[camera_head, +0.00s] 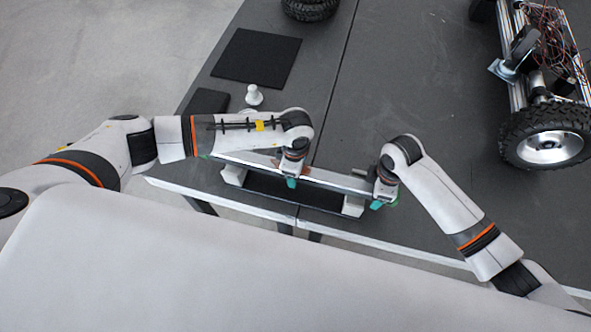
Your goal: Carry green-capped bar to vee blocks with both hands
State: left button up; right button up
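The long silver bar (340,180) lies slantwise near the table's front edge, with a bit of green at its left end and green by its right end. My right gripper (379,198) is at the bar's right end, also with a teal fingertip showing. The far fingers are hidden, so their closure is unclear.
A black strip (300,191) lies between the vee blocks. Behind my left arm are a white knob-like piece (253,95), a dark block (206,102) and a black mat (256,58). A wheeled chassis (545,100) stands at right. The table's middle is clear.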

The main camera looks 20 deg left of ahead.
pick_arm(q)
jog(key=shift+w, duration=0.1)
grip_shut()
pick_arm(e)
grip_shut()
jog(key=shift+w, duration=0.1)
pick_arm(q)
jog(key=shift+w+r, duration=0.15)
jog(key=shift+r, duration=0.05)
pick_arm(e)
jog(key=shift+w+a+r, duration=0.1)
jog(key=shift+w+r, duration=0.05)
jog(key=shift+r, duration=0.05)
pick_arm(q)
jog(key=shift+r+p, duration=0.15)
jog(key=shift+p, duration=0.15)
pick_arm(e)
jog(key=shift+r, duration=0.1)
